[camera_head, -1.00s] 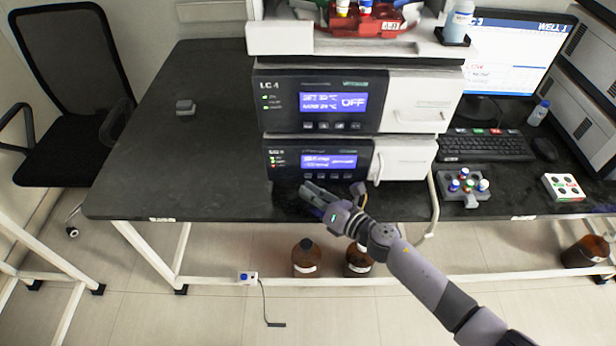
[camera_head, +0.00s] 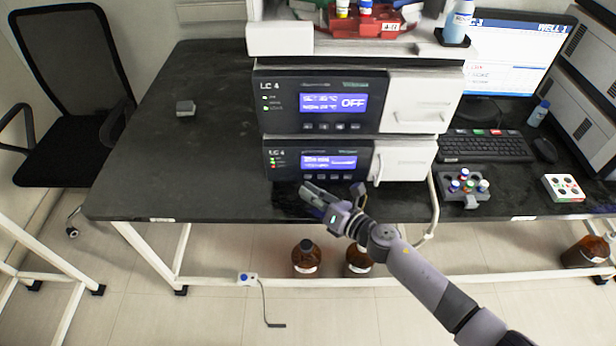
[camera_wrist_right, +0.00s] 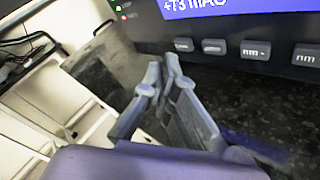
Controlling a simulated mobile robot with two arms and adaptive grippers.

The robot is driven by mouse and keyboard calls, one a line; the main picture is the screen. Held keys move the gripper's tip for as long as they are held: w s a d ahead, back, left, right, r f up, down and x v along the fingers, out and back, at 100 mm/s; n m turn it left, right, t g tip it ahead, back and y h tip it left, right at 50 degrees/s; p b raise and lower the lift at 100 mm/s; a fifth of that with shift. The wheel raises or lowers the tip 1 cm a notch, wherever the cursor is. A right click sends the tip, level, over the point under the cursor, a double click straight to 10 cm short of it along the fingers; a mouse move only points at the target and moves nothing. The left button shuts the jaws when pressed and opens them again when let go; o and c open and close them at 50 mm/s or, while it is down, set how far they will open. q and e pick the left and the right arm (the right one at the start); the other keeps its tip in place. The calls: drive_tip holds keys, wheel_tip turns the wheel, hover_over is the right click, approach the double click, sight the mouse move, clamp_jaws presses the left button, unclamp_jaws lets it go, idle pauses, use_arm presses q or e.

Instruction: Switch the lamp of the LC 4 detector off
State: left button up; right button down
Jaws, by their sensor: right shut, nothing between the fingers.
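The LC 4 detector (camera_head: 318,145) is the lower unit of the stack, with a dark front and a lit blue display (camera_head: 329,162). A row of keys (camera_head: 329,177) sits under the display. In the right wrist view the display (camera_wrist_right: 235,6) ends in "mAU", and two of the keys (camera_wrist_right: 255,50) read "nm". Small green and red status lights show left of the display. My right gripper (camera_head: 306,189) is shut and empty, in front of and below the detector's keys. Its fingertips (camera_wrist_right: 163,72) show apart from the keys in the wrist view. My left gripper is not in view.
The upper LC 4 unit (camera_head: 264,110) shows OFF on its display. A keyboard (camera_head: 485,146), a monitor (camera_head: 515,70) and a vial rack (camera_head: 462,197) stand to the right. The dark bench (camera_head: 190,150) left of the stack is mostly clear, with one small grey block (camera_head: 185,107).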

drive_tip(key=shift+w, duration=0.15)
drive_tip(key=shift+w, duration=0.3)
drive_tip(key=shift+w, duration=0.4)
idle(0.7)
idle(0.4)
drive_tip(key=shift+s, duration=0.85)
drive_tip(key=shift+s+p, duration=0.4)
drive_tip(key=shift+s, duration=2.1)
drive_tip(key=shift+r, duration=0.1)
